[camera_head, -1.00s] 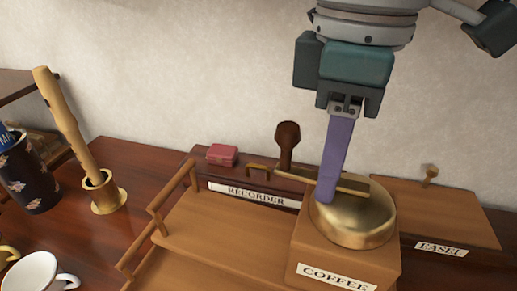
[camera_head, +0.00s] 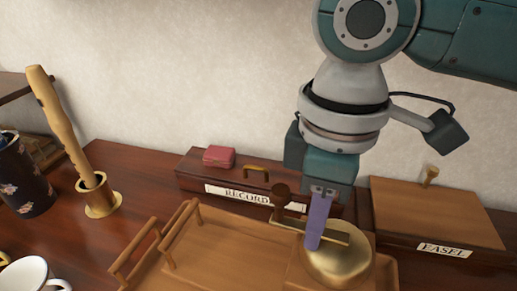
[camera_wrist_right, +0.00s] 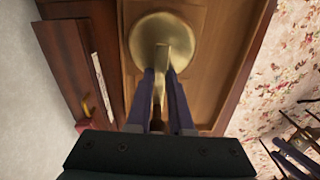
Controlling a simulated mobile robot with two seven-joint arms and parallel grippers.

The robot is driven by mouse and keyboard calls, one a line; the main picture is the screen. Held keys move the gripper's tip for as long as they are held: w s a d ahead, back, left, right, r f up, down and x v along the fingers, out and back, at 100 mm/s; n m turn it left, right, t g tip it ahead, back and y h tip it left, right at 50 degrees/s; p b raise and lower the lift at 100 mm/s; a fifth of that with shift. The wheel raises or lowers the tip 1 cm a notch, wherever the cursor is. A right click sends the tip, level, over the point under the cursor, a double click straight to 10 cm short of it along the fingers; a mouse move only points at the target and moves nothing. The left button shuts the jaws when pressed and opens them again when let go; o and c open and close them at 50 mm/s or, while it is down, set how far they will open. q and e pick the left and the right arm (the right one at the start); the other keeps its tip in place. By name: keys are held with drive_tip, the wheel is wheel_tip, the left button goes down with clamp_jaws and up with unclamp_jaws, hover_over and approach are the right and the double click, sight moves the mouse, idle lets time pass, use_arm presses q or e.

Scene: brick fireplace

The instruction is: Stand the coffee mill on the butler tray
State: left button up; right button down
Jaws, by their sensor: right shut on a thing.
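The coffee mill has a brass dome (camera_head: 340,268), a crank with a dark knob (camera_head: 280,195) and a wooden body, mostly below the head picture's lower edge. My right gripper (camera_head: 316,246), with purple fingers, is shut on its crank bar. The right wrist view shows the fingers (camera_wrist_right: 162,74) on both sides of the bar, by the dome (camera_wrist_right: 178,28). The mill looks upright, over the right part of the wooden butler tray (camera_head: 220,250). Its base is hidden, so I cannot tell whether it touches the tray. My left gripper is not in view.
Behind the tray is a RECORDER box (camera_head: 190,181) with a small red box (camera_head: 219,157) on top. An EASEL box (camera_head: 430,208) stands right.

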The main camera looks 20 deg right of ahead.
drive_tip(key=c, duration=0.8)
unclamp_jaws()
drive_tip(key=shift+f, duration=0.1)
wheel_tip(320, 180, up, 12)
drive_tip(key=p, duration=0.2)
drive_tip(key=s+a+f+m+t+y, duration=0.2)
drive_tip(key=s+a+f+m+y, duration=0.15)
drive_tip(key=s+a+f, duration=0.35)
drive_tip(key=s+d+f+m+h, duration=0.1)
drive_tip(key=s+d, duration=0.1)
drive_tip(key=d, duration=0.1)
drive_tip(key=s+d+f+m+t+h, duration=0.1)
drive_tip(key=s+d+f+m, duration=0.1)
drive_tip(key=d, duration=0.2)
drive_tip(key=s+d+f+m+h, duration=0.1)
drive_tip(key=s+d, duration=0.1)
drive_tip(key=d, duration=0.2)
drive_tip(key=shift+f+m+t, duration=0.3)
drive_tip(key=shift+f+m, duration=0.05)
drive_tip(key=shift+f, duration=0.05)
